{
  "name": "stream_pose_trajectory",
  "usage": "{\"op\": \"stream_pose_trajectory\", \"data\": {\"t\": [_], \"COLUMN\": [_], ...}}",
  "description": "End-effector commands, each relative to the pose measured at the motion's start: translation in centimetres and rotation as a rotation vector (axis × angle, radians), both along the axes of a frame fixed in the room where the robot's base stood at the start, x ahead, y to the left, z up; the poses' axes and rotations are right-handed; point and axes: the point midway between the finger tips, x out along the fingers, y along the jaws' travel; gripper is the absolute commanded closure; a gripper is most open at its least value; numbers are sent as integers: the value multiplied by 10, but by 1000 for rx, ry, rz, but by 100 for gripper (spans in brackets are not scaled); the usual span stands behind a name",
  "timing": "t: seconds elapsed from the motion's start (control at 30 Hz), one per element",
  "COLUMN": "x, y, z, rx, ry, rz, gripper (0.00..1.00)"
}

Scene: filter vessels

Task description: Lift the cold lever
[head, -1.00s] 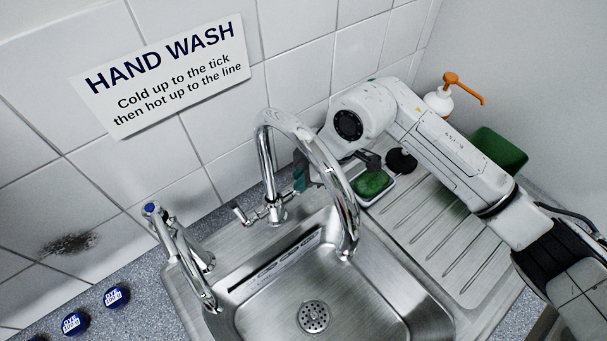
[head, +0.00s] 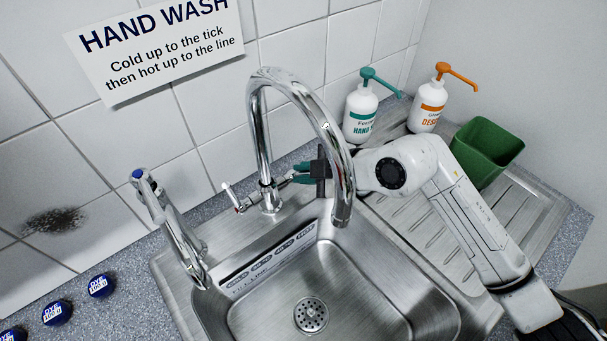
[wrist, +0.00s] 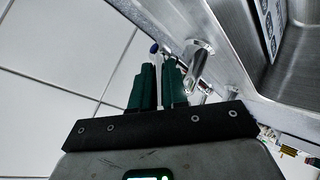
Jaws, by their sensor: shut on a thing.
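The tall chrome mixer tap (head: 262,140) stands behind the sink. Its left lever (head: 232,197) sticks out at the base and shows a small red mark. The right lever, which I take as the cold lever, is mostly hidden by my gripper (head: 300,174). My gripper's teal fingers reach in from the right, behind the spout, and are shut on this lever at the tap's base. In the wrist view my gripper (wrist: 157,85) shows two dark green fingers with a slim pale piece between them. A small blue spot shows near their tips.
A smaller tap (head: 170,220) with a blue top stands left of the sink (head: 270,318). The curved spout hangs close in front of my gripper. A teal-pump bottle (head: 360,112), orange-pump bottle (head: 428,105) and green tub (head: 486,150) stand behind my arm. Several blue dye pots (head: 101,285) are at lower left.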

Motion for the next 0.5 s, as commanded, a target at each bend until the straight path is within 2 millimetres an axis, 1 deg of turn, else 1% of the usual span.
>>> {"op": "stream_pose_trajectory", "data": {"t": [0.03,0.1,0.5], "x": [-1,-2,-4], "y": [-1,-2,-2], "z": [-4,-5,-5], "rx": [15,29,62], "ry": [-20,-44,-96], "rz": [-2,-2,2], "gripper": [100,100,100]}}
